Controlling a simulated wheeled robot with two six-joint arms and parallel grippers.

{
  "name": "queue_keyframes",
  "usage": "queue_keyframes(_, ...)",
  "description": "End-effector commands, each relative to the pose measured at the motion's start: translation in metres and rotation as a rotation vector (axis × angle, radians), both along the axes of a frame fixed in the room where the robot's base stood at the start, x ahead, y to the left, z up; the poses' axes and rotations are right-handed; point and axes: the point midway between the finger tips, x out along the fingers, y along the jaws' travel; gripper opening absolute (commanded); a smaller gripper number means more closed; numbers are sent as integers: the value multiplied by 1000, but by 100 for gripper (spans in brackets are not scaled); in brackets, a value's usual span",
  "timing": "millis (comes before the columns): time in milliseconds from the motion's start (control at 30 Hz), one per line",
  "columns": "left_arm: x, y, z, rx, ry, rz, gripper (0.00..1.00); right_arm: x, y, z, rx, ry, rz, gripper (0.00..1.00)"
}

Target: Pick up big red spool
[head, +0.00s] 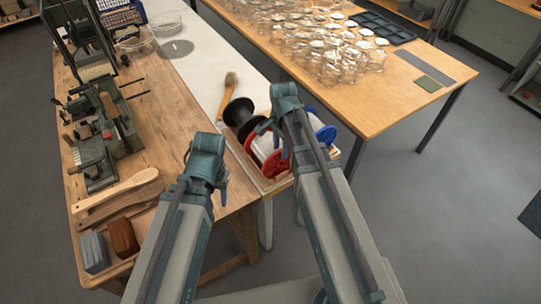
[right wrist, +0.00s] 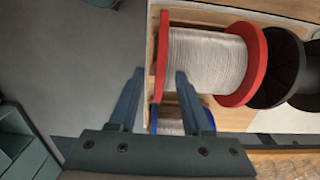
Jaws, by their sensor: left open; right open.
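The big red spool (head: 279,166), with red flanges and white thread, lies in a shallow wooden tray (head: 333,155) at the table's front edge. In the right wrist view the red spool (right wrist: 257,62) lies on its side, thread facing me. My right gripper (head: 281,122) is open and over the tray. In the wrist view its fingertips (right wrist: 159,74) straddle the spool's left flange, one over the thread, the other over the floor. Contact cannot be told. My left gripper (head: 208,165) is open and empty, left of the tray, above the wooden bench.
A blue-flanged spool (head: 327,135) is beside the red one, and a black spool (head: 238,112) is behind it. A brush (head: 229,88) lies further back. The wooden bench (head: 165,110) at left holds tools and brush blanks. Glass jars (head: 330,60) crowd the right table.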

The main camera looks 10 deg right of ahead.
Motion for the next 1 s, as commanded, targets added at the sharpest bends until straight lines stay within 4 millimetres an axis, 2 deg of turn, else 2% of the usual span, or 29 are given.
queue_keyframes(167, 0, 0, 1, 0, 0, 0, 50, 0, 0, 1, 0, 0, 0, 47)
queue_keyframes(400, 0, 0, 1, 0, 0, 0, 50, 0, 0, 1, 0, 0, 0, 4)
queue_keyframes(433, 0, 0, 1, 0, 0, 0, 50, 0, 0, 1, 0, 0, 0, 0)
queue_keyframes(1000, 0, 0, 1, 0, 0, 0, 50, 0, 0, 1, 0, 0, 0, 0)
